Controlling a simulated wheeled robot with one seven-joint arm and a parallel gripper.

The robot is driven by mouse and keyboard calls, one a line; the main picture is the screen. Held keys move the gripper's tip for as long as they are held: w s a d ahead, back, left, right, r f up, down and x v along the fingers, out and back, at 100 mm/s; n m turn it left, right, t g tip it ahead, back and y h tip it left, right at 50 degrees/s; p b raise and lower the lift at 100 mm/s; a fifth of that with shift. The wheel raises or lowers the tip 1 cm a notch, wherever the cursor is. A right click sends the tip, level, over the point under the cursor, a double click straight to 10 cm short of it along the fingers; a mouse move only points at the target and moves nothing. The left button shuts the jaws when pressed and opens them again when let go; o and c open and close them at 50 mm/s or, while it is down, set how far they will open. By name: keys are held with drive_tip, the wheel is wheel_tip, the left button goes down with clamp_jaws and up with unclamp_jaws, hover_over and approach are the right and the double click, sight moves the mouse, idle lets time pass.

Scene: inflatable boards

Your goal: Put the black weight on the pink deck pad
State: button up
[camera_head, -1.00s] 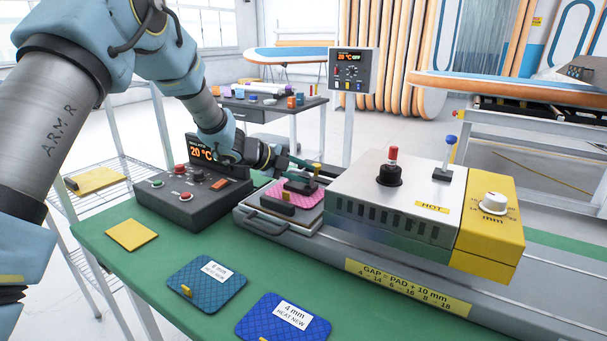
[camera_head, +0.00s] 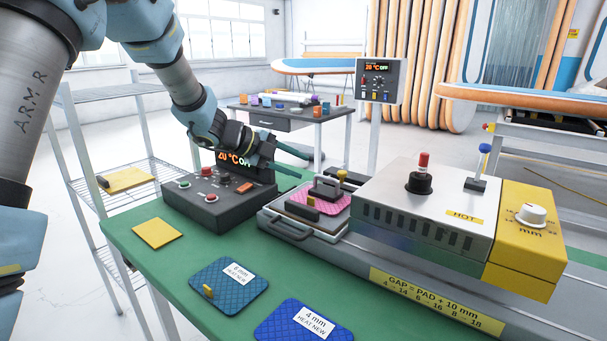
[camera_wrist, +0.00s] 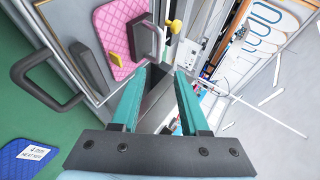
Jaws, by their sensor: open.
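The black weight (camera_head: 327,187), a dark block with a raised handle, stands upright on the pink deck pad (camera_head: 330,204), near its far edge. The pink quilted pad lies on the metal tray (camera_head: 270,215) and has a small yellow tab. In the wrist view the weight (camera_wrist: 143,42) also rests on the pink pad (camera_wrist: 112,25). My gripper (camera_head: 296,160) is open and empty, above and behind the weight, apart from it. Its two teal fingers (camera_wrist: 160,85) show spread in the wrist view, with nothing between them.
A dark bar (camera_head: 300,210) lies along the tray's near-left side. The metal press housing marked HOT (camera_head: 425,205) stands right of the tray. A control box (camera_head: 205,195) is at left. Blue pads (camera_head: 228,285) and a yellow pad (camera_head: 157,233) lie on the green table.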

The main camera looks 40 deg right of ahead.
drive_tip(key=w+a+r+n+t, duration=0.2)
drive_tip(key=w+a+n+t, duration=0.4)
drive_tip(key=w+a+n, duration=0.3)
drive_tip(key=w+a+f+n+t+y, duration=0.1)
drive_tip(key=w+a+n+t+y, duration=0.2)
drive_tip(key=a, duration=0.5)
drive_tip(key=w+a+f+n+t+y, duration=0.1)
drive_tip(key=w+a+n+y, duration=0.1)
drive_tip(key=w+a+n, duration=0.45)
drive_tip(key=s+a+f+n+y, duration=0.1)
drive_tip(key=s+a+n+y, duration=0.15)
drive_tip(key=a, duration=0.55)
drive_tip(key=s+a+f+n+y, duration=0.2)
drive_tip(key=s+a+n, duration=0.2)
drive_tip(key=a, duration=0.3)
drive_tip(key=s+a+f+n+g+y, duration=0.1)
drive_tip(key=s+a+n, duration=0.3)
drive_tip(key=s, duration=0.4)
drive_tip(key=s+a+f+n+g, duration=0.3)
drive_tip(key=s+a+n+g, duration=0.1)
drive_tip(key=s+a, duration=0.3)
drive_tip(key=shift+s+a+n+g+y, duration=0.25)
drive_tip(key=shift+s+n+g+y, duration=0.1)
drive_tip(key=shift+s+n, duration=0.35)
drive_tip(key=shift+w, duration=0.1)
